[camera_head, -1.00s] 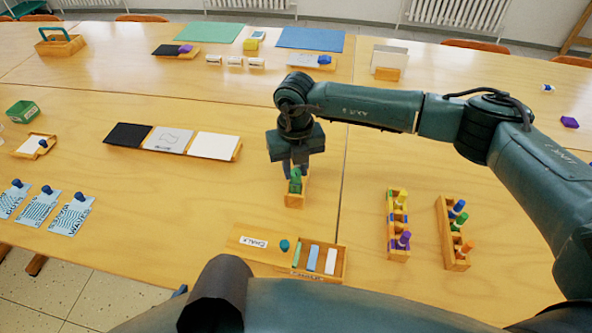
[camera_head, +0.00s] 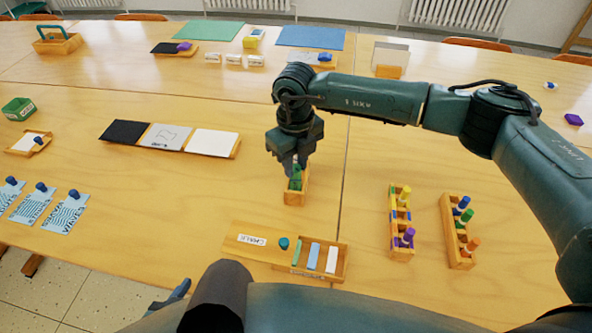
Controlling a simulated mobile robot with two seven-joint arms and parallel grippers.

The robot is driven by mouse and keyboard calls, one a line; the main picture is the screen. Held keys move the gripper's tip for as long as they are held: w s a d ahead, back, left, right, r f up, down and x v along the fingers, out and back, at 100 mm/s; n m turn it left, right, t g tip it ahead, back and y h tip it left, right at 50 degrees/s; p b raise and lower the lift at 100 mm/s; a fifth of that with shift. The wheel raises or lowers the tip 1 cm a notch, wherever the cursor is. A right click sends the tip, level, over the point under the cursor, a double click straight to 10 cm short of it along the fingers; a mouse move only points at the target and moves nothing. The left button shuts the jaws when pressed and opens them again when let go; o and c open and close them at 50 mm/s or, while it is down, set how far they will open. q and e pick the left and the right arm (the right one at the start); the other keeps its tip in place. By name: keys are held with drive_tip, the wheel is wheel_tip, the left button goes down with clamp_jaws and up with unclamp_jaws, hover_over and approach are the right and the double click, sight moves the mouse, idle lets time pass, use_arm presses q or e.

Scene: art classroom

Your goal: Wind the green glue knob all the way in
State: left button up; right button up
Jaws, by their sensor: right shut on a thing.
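A green glue piece (camera_head: 295,184) stands in a small open wooden holder (camera_head: 294,199) near the middle of the table. My right gripper (camera_head: 294,168) points down from above, with its fingers shut on the top of the green glue, which I take to be its knob. The fingers hide most of the knob, so how far it is wound in cannot be told. My left gripper is not in view.
In front lies a wooden chalk box (camera_head: 254,239) with several sticks. Two wooden racks (camera_head: 402,252) (camera_head: 459,262) with coloured pieces stand to the right. A row of panels (camera_head: 168,137) lies at the left. The table around the holder is clear.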

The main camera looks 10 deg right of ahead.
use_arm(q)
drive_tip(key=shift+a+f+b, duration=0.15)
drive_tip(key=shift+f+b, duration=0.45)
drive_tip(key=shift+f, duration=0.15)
use_arm(e)
drive_tip(key=shift+f+n, duration=0.1)
drive_tip(key=shift+n, duration=1.1)
use_arm(q)
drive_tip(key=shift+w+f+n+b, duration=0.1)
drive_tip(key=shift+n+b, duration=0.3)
drive_tip(key=shift+b, duration=0.45)
use_arm(e)
drive_tip(key=n, duration=0.3)
drive_tip(key=shift+n, duration=0.7)
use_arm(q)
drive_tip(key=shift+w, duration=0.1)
use_arm(e)
drive_tip(key=o, duration=1.5)
